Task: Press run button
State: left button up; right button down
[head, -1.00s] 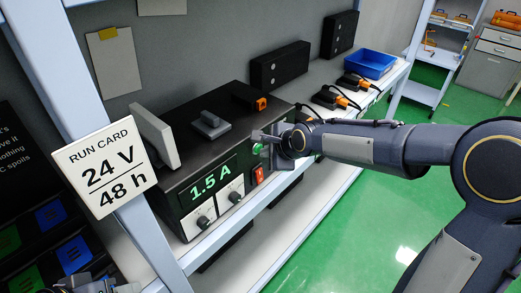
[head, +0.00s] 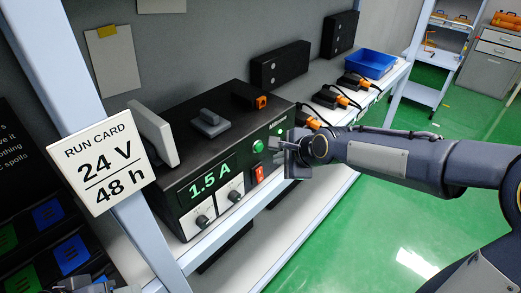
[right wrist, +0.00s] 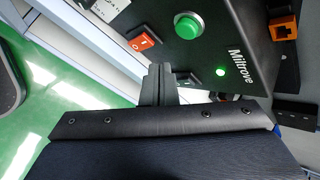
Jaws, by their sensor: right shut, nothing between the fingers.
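The black power supply (head: 200,150) on the shelf reads 1.5 A on its green display (head: 213,178). A round green button (head: 258,146) sits on its front, above a red rocker switch (head: 259,174). The green button (right wrist: 188,25) and red switch (right wrist: 145,42) also show in the right wrist view. My right gripper (head: 279,144) is shut and empty, just right of the green button and apart from it. Its closed fingertips (right wrist: 158,72) point toward the panel below the button in the wrist view. A grey part, apparently my left gripper (head: 92,286), shows at the bottom left edge, mostly cut off.
A run card (head: 100,167) reading 24 V / 48 h hangs on the rack post. Two knobs (head: 202,221) sit below the display. A small green lamp (right wrist: 220,71) is lit beside the button. Black adapters with orange plugs (head: 330,98) and a blue bin (head: 370,64) stand farther along the shelf.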

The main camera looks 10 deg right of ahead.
jog(key=shift+s+d, duration=0.6)
jog(key=shift+s, duration=0.2)
jog(key=s+d+f+n+g, duration=0.1)
jog(key=s+d+n, duration=0.1)
jog(key=s+n, duration=0.6)
jog(key=s+d+f+n+g, duration=0.1)
jog(key=s+n, duration=0.7)
jog(key=s, duration=1)
jog(key=shift+d+f+n, duration=0.15)
jog(key=shift+d+n, duration=0.15)
jog(key=shift+d, duration=0.6)
